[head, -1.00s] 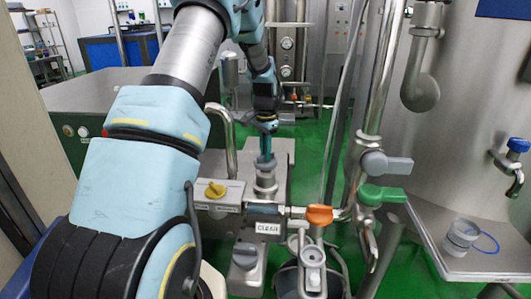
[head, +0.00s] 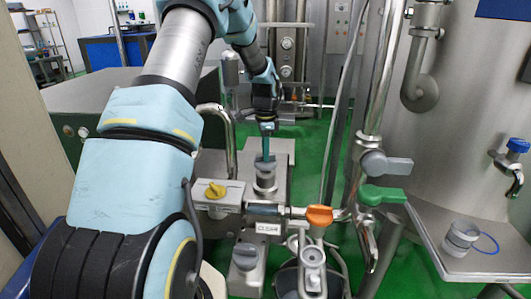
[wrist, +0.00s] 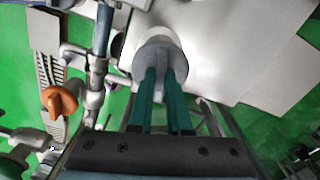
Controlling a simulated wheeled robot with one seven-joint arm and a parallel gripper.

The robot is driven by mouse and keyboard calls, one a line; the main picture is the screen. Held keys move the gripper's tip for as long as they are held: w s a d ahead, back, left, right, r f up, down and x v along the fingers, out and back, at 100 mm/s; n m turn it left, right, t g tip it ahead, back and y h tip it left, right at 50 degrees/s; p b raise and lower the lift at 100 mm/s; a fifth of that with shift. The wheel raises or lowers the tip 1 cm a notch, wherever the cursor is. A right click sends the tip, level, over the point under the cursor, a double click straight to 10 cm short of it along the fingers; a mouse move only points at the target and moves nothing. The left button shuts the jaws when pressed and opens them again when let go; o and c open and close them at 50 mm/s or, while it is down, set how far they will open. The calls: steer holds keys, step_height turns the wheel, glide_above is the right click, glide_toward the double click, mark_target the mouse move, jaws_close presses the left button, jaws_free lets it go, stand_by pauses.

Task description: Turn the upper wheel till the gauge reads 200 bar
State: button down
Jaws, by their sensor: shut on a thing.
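The upper wheel is a round grey knob (head: 265,178) on top of a metal block, at the middle of the head view. My gripper (head: 266,158) points down onto it from above. In the wrist view the two teal fingers (wrist: 160,78) are shut on the raised bar across the grey wheel (wrist: 158,50). A second grey knob (head: 246,257) sits lower and nearer in the head view, clear of my gripper. I cannot make out a gauge face or any reading in these frames.
A yellow knob (head: 215,190) on a grey box stands left of the wheel. An orange valve handle (head: 319,215) and a green lever (head: 382,194) are to its right. A vertical steel pipe (head: 378,75) and a large tank (head: 465,100) bound the right side.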

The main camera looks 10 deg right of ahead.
steer(key=shift+m, duration=1.5)
steer(key=shift+p, duration=0.3)
steer(key=c, duration=0.9)
jaws_free()
steer(key=shift+o, duration=0.2)
step_height(320, 180, up, 11)
steer(key=b, duration=0.2)
steer(key=shift+b, duration=0.3)
steer(key=shift+f, duration=0.1)
